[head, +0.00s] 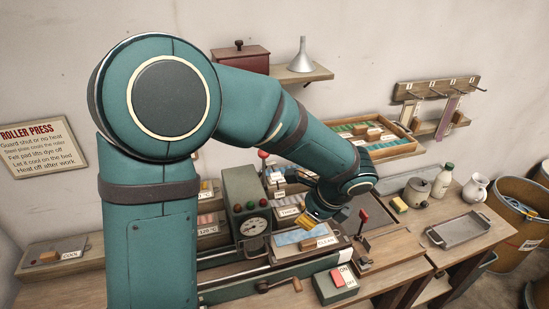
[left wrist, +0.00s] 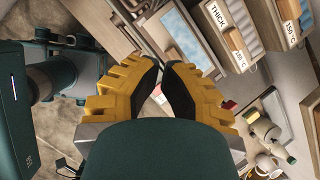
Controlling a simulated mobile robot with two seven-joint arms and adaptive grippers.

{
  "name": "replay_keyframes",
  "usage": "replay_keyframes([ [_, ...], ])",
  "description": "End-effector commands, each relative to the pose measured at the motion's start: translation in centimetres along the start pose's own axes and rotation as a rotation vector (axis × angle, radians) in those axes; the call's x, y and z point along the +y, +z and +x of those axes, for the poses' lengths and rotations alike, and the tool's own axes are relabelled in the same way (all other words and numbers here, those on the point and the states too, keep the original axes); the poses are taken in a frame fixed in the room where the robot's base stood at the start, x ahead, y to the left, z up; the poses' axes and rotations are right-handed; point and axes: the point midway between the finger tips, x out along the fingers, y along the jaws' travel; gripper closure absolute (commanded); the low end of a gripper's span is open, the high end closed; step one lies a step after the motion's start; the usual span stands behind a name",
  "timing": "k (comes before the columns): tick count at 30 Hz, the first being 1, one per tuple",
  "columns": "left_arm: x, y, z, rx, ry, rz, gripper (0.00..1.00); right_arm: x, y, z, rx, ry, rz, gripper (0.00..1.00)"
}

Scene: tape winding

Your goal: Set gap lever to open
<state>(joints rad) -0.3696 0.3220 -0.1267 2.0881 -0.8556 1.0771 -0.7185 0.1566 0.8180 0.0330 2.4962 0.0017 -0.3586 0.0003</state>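Two upright levers with red knobs show in the head view, and I cannot read a label on either. One red-knobbed lever (head: 363,215) stands to the right of my left gripper, beside the press bed. The other red-knobbed lever (head: 263,154) stands behind the green gauge box (head: 247,205). My right gripper is out of view.
A red and white ON/OFF switch box (head: 338,287) and a crank handle (head: 280,286) sit at the front edge. A metal tray (head: 459,230), a jar (head: 417,191) and a white jug (head: 476,189) stand at right. My arm hides part of the left bench.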

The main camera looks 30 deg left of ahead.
Motion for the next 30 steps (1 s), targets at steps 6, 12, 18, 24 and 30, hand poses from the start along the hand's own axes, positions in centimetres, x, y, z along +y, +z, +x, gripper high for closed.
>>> replay_keyframes([
  [6,-3.5,5.3,-8.2,-0.314,-0.105,0.210,1.00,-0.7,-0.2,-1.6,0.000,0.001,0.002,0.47],
  [12,-4.2,7.0,-10.3,-0.415,-0.122,0.254,1.00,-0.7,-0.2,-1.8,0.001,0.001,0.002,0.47],
  [18,-4.6,7.8,-8.1,-0.417,-0.118,0.253,1.00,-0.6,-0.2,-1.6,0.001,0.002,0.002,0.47],
  [24,-5.2,9.3,-4.5,-0.416,-0.118,0.252,1.00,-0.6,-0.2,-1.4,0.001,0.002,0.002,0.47],
  [30,-5.8,10.8,-1.1,-0.414,-0.118,0.253,1.00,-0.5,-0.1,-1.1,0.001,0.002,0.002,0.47],
])
